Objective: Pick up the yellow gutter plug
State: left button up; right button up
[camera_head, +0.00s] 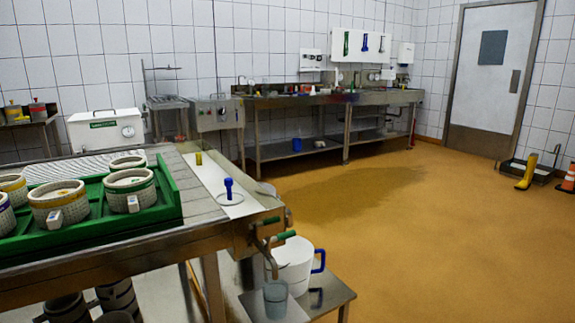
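A small yellow upright piece (198,158), which looks like the yellow gutter plug, stands on the white strip along the right side of the steel draining table (205,212). Its lower end is too small to make out. A blue-handled piece with a pale round disc (229,192) stands nearer on the same strip, apart from it. Neither of my grippers shows in the head view.
A green tray (165,192) with several perforated moulds (128,190) fills the table's left part. A white jug (293,262) and a grey cup (275,298) stand on a low stand at the table's right end. Open floor (430,240) lies to the right.

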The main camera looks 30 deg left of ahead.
aim_at(199, 156)
jog(key=z, duration=0.15)
jog(key=i, duration=4.55)
jog(key=u, duration=2.65)
jog(key=i, duration=4.95)
jog(key=z, duration=2.85)
jog(key=k, duration=0.75)
jog(key=z, duration=0.05)
